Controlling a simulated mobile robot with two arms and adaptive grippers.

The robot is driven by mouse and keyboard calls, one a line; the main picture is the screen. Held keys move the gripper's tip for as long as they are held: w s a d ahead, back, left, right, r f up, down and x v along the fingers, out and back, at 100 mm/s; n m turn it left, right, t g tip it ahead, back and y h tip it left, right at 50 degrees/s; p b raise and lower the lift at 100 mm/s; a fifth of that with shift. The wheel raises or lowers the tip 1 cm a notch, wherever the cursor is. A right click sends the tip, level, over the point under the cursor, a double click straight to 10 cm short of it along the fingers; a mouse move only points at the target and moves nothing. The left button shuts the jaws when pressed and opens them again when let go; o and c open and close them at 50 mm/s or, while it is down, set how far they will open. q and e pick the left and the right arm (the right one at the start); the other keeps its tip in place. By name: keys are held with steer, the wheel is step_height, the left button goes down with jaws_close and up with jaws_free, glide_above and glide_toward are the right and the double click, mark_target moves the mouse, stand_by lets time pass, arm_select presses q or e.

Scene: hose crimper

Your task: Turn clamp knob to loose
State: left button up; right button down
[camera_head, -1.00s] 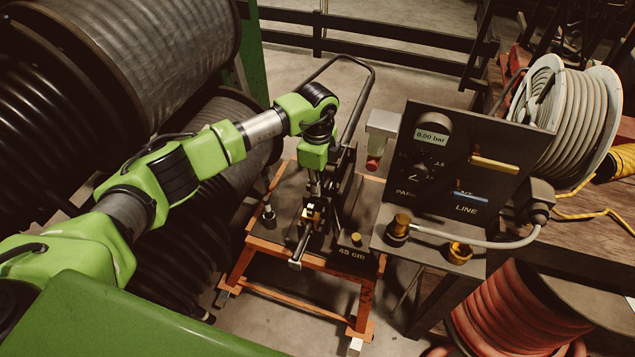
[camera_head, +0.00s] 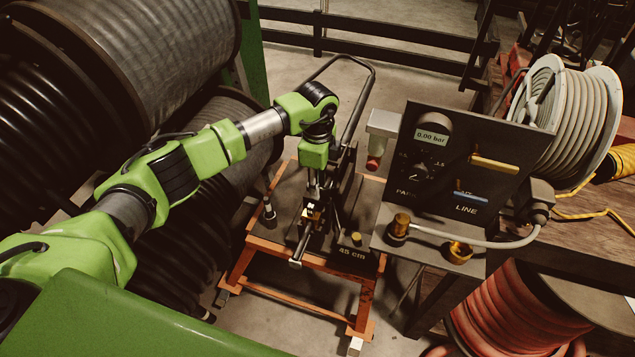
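My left gripper (camera_head: 312,205) points down over the crimper bench (camera_head: 340,268), which has a dark top on an orange frame. The gripper is small and dark against the machine, and its fingers are hard to make out. A small brass-coloured piece (camera_head: 312,212) shows right at the fingertips; I cannot tell whether it is the clamp knob or whether the fingers touch it. Another small brass knob (camera_head: 356,238) stands on the bench top to the right, near the "45 cm" marking. My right gripper is not in view.
A dark panel (camera_head: 455,165) with a 0.00 bar display, a dial, a yellow handle and a blue handle stands right of the bench. Large hose reels (camera_head: 190,50) fill the left. A tall bent lever (camera_head: 360,90) rises behind my gripper.

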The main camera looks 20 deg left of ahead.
arm_select(q)
step_height(320, 180, up, 12)
stand_by(0.6)
steer(key=shift+s+f, duration=0.1)
